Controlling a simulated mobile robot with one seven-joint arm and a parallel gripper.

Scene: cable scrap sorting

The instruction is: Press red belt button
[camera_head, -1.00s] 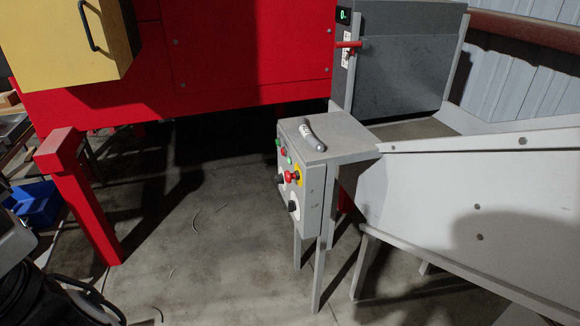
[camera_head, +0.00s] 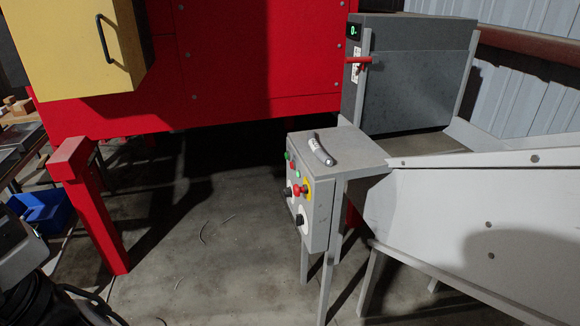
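A grey control box (camera_head: 320,207) on legs stands right of the middle. Its left-facing panel carries a small red button (camera_head: 292,166) between two green ones, an upper green one (camera_head: 289,156) and a lower green one (camera_head: 297,175). Below them a larger red mushroom button (camera_head: 301,190) sits on a yellow plate (camera_head: 309,189). Two black knobs on white plates are also on the panel, one at the left (camera_head: 288,191) and one lower down (camera_head: 300,219). Any lettering is too small to read. My gripper is not in view, and nothing touches the panel.
A curved grey piece with a white label (camera_head: 322,152) lies on the box top. A sloping grey chute (camera_head: 460,210) is at the right, a red machine (camera_head: 230,60) behind. A red leg (camera_head: 92,210) and blue bin (camera_head: 40,207) are left. Floor before the panel is mostly clear.

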